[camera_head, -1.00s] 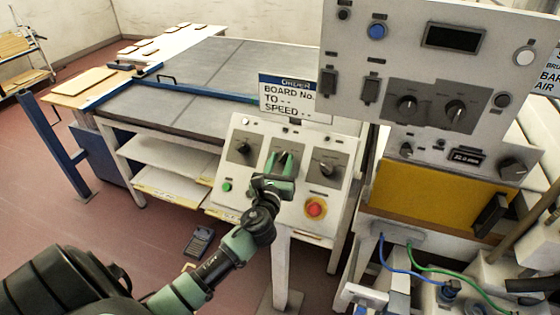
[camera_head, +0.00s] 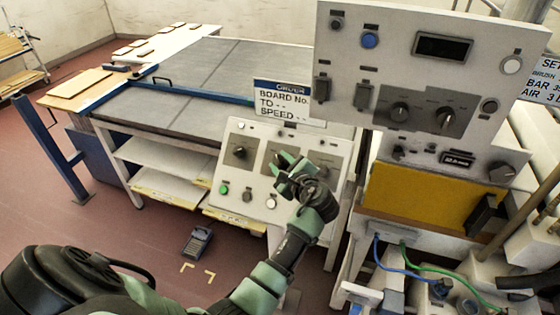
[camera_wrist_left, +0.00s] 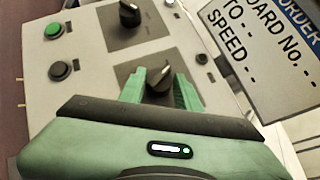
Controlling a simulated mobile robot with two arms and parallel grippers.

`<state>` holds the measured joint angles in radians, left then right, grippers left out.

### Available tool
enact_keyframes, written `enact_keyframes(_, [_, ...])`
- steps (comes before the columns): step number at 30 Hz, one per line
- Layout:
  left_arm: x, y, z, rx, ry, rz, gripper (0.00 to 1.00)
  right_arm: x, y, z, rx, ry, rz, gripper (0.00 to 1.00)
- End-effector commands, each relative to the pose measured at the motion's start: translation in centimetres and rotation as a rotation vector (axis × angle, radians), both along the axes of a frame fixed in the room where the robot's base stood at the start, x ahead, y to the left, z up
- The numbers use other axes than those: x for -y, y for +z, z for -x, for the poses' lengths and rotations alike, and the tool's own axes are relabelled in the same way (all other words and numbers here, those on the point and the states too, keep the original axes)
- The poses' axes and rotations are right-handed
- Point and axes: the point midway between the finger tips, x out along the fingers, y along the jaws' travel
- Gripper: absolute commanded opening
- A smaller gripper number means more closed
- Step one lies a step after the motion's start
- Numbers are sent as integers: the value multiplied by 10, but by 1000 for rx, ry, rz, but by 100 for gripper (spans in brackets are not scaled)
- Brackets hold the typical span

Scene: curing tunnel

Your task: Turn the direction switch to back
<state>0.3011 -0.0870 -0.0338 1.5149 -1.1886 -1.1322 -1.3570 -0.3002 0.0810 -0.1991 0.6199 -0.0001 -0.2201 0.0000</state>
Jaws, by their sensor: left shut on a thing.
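The sloped control panel (camera_head: 234,183) carries a row of black rotary switches. My left gripper (camera_head: 284,162) is at the middle switch and covers it in the head view. In the left wrist view, its green fingers stand on both sides of the middle switch (camera_wrist_left: 158,78), shut on it. The switch's pale pointer line is tilted. Another black switch (camera_head: 239,152) is to the left; it also shows in the left wrist view (camera_wrist_left: 130,14). The small labels are too blurred to tell which is the direction switch. My right gripper is not in view.
A green button (camera_head: 223,189) and other buttons sit low on the panel. A sign (camera_head: 289,102) stands behind it. A taller control box (camera_head: 413,75) rises at right.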

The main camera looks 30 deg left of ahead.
Motion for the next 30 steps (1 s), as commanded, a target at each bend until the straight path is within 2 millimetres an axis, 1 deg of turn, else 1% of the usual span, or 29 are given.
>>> enact_keyframes(1, [0,3,-1,7,28,28,0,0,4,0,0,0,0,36])
enact_keyframes(3, [1,3,-2,14,65,65,0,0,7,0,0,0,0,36])
enact_keyframes(13, [0,4,-3,44,187,183,0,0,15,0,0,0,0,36])
enact_keyframes(30, [0,3,-3,52,226,219,0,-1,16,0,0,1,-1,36])
